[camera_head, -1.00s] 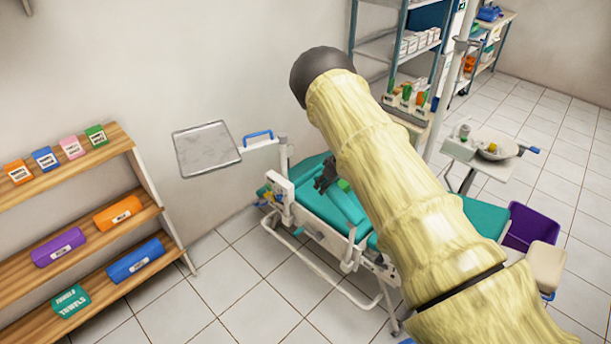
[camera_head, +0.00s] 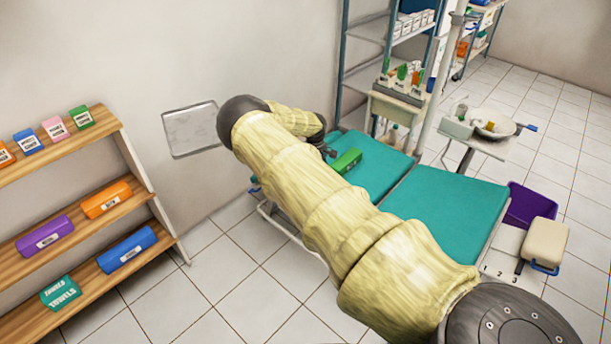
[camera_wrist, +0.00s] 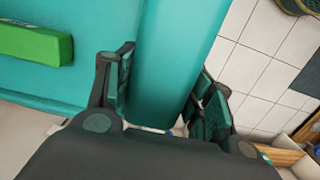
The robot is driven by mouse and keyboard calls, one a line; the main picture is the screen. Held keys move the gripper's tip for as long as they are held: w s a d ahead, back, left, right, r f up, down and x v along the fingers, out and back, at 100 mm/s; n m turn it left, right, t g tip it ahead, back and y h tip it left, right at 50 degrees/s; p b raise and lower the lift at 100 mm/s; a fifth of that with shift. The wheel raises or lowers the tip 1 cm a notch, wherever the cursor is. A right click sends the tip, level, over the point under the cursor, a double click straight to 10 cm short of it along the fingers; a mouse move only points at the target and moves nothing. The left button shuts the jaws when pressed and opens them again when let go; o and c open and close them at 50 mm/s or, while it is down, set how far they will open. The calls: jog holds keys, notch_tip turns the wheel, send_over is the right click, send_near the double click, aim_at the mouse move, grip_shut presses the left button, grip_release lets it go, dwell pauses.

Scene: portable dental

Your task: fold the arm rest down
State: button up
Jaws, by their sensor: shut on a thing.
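The arm rest (camera_wrist: 180,55) is a long teal padded bar in the wrist view. It runs between the two dark fingers of my gripper (camera_wrist: 164,98), which are shut on it, one on each side. In the head view my gripper (camera_head: 325,150) shows only in part beside the dental chair, and my arm hides the arm rest, so I cannot tell its angle there. The teal chair (camera_head: 455,205) lies flat beyond my arm. A green box (camera_head: 347,161) lies on its cushion; it also shows in the wrist view (camera_wrist: 35,43).
A wooden shelf (camera_head: 150,198) with boxes and rolls is at the left. The front-left floor is clear.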

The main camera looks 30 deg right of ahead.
jog(key=shift+f, duration=0.15)
dwell(0.3)
jog(key=o, duration=1.2)
jog(key=shift+o, duration=1.3)
jog(key=shift+f, duration=0.1)
jog(key=r, duration=0.4)
jog(key=w+r, duration=0.1)
jog(key=r, duration=0.7)
jog(key=shift+w+a, duration=0.15)
